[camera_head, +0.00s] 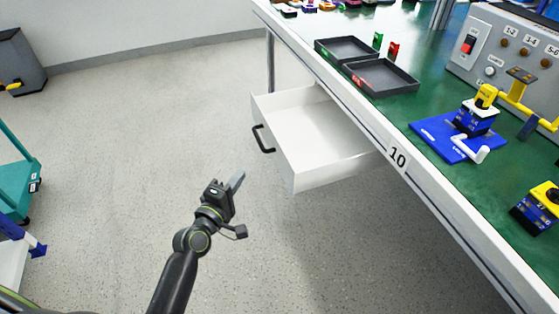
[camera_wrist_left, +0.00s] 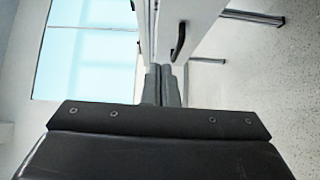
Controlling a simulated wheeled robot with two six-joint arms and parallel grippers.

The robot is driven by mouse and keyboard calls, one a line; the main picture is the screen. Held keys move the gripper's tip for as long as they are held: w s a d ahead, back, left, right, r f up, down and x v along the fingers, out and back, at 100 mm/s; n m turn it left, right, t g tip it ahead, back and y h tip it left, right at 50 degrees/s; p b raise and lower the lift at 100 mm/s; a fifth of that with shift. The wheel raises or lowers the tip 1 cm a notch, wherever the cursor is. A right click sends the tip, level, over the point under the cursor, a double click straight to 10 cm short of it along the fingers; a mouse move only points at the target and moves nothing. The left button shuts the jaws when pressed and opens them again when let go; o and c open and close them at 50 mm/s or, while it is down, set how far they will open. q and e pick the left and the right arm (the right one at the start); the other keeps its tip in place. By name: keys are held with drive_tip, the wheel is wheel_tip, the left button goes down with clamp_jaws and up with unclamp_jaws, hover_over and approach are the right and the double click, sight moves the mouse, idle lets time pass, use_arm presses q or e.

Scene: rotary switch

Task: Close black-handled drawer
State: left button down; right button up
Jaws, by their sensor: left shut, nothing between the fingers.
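The white drawer (camera_head: 318,128) hangs pulled out under the edge of the workbench in the head view, and its inside looks empty. Its black handle (camera_head: 263,139) is on the front panel, facing left. My left gripper (camera_head: 238,180) is shut and empty, below and in front of the drawer front, apart from the handle in the head view. In the left wrist view the shut fingers (camera_wrist_left: 162,84) point toward the drawer front, with the black handle (camera_wrist_left: 178,42) just beyond and right of the tips. My right gripper is not in view.
The green-topped workbench (camera_head: 440,187) runs along the right, with two dark trays (camera_head: 381,78), a blue switch base (camera_head: 437,135) and a control panel (camera_head: 510,45). A teal cart (camera_head: 15,170) stands at the left. The grey floor (camera_head: 150,130) between is clear.

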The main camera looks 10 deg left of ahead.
use_arm(q)
approach(277, 141)
drive_tip(key=w, duration=0.5)
drive_tip(key=shift+w+d+f, duration=0.2)
drive_tip(key=shift+w+d, duration=0.2)
drive_tip(key=shift+d, duration=0.1)
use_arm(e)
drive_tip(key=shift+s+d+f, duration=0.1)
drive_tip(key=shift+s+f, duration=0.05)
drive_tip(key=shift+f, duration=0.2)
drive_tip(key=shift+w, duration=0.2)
